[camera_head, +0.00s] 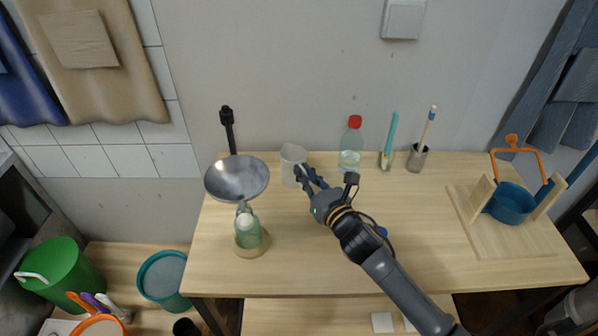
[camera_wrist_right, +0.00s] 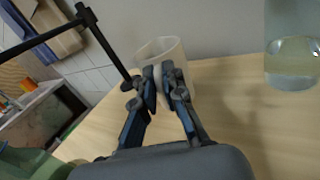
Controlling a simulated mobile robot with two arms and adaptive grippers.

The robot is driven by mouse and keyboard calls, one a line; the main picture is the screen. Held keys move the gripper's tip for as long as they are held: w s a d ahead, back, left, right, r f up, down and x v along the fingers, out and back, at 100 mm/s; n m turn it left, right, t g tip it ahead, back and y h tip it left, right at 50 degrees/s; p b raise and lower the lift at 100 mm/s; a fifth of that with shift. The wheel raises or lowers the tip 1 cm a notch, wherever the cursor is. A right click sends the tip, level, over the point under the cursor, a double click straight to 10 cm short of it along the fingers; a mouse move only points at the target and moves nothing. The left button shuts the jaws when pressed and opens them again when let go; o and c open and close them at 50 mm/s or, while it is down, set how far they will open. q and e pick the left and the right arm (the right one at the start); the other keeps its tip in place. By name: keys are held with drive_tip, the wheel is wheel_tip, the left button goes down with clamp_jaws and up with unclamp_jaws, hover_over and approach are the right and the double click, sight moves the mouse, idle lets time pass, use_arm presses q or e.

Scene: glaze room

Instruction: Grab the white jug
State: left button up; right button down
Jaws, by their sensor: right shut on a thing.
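The white jug (camera_head: 291,163) stands upright near the back of the wooden table (camera_head: 330,269), left of the clear bottle. It also shows in the right wrist view (camera_wrist_right: 162,51), just beyond my fingertips. My right gripper (camera_head: 306,174) reaches it from the front right, with its fingers shut on the jug's near side. In the right wrist view my gripper's fingers (camera_wrist_right: 158,78) overlap the jug's lower part and hide the exact contact. My left gripper is in neither view.
A clear bottle with a red cap (camera_head: 351,146) and a brush cup (camera_head: 417,158) stand right. A blue pot (camera_head: 510,203) is far right. The front middle is clear.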

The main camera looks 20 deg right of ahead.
drive_tip(key=shift+r, duration=0.1)
drive_tip(key=shift+r+p, duration=0.3)
drive_tip(key=shift+r, duration=4.6)
